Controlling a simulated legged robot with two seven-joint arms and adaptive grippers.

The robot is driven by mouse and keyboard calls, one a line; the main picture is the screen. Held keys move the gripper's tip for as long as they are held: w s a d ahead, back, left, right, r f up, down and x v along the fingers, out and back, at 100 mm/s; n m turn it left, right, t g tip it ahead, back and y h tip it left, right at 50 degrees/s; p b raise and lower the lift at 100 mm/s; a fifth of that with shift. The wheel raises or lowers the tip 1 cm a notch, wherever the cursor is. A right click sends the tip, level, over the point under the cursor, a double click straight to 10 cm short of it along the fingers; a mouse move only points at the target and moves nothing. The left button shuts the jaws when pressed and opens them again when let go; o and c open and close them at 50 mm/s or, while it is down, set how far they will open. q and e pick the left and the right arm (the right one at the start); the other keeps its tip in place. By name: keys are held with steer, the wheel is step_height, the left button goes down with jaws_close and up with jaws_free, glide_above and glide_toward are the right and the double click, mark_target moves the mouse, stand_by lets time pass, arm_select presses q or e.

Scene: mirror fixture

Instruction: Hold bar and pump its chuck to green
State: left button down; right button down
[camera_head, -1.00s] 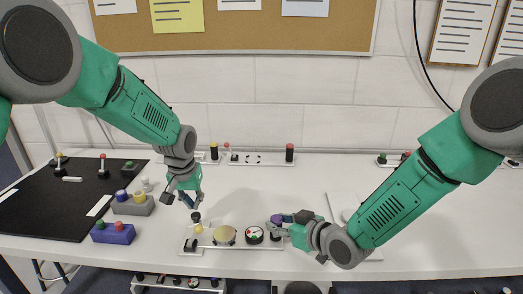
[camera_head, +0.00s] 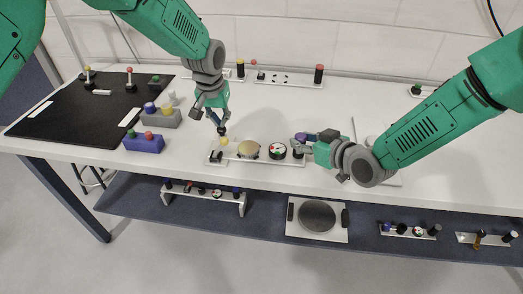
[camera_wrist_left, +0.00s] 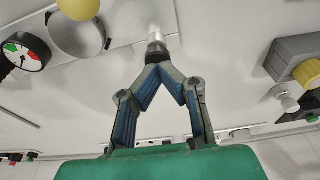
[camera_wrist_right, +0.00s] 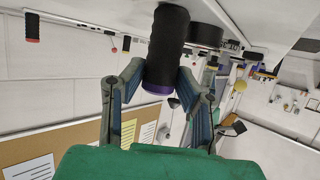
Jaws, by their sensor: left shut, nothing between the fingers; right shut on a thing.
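The white bar (camera_head: 285,161) lies at the table's front edge. My right gripper (camera_head: 302,148) is shut on the bar's black handle (camera_wrist_right: 168,45), which has a purple ring. My left gripper (camera_head: 220,123) is shut and empty, pointing down by the bar's left end. In the left wrist view, its tips (camera_wrist_left: 163,72) meet at a small silver and black post (camera_wrist_left: 157,48); contact is unclear. The yellow knob is also there (camera_wrist_left: 78,8).
Left of the bar are a blue button box (camera_head: 143,144), a grey button box (camera_head: 158,117) and a black mat (camera_head: 70,112) with levers. Another white bar (camera_head: 290,80) lies behind. More fixtures lie on a shelf below.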

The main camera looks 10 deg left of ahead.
arm_select(q)
steer(key=shift+f, duration=1.05)
steer(key=shift+r, duration=1.8)
steer(key=shift+f, duration=0.2)
steer(key=shift+f, duration=1.65)
steer(key=shift+r, duration=1.85)
steer(key=shift+f, duration=0.1)
